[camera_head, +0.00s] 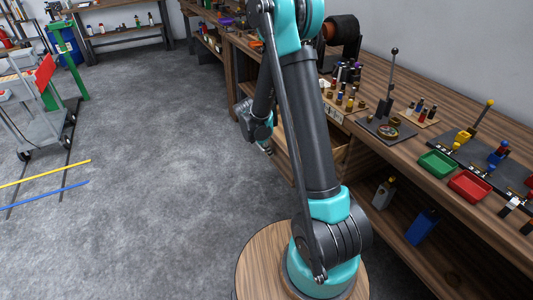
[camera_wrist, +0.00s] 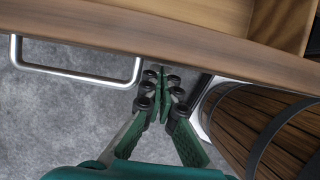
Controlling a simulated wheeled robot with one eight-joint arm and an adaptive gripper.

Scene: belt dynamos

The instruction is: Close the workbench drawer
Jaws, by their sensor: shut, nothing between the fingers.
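In the wrist view the drawer's brown wooden front (camera_wrist: 190,42) runs across the top, with its pale interior (camera_wrist: 240,15) showing at the top right, so the drawer stands open. A U-shaped metal handle (camera_wrist: 75,72) sticks out from the front at the left. My gripper (camera_wrist: 163,78) is shut and empty, its green fingers together just outside the drawer front, to the right of the handle. I cannot tell whether the tips touch the wood. In the head view my gripper (camera_head: 267,149) is beside the workbench (camera_head: 455,195), and my arm hides much of the drawer.
A wooden barrel (camera_wrist: 260,122) with dark hoops stands close at the right of my fingers in the wrist view. The bench top carries a red tray (camera_head: 469,186), a green tray (camera_head: 437,164) and levers. Grey floor (camera_head: 150,190) is open at the left.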

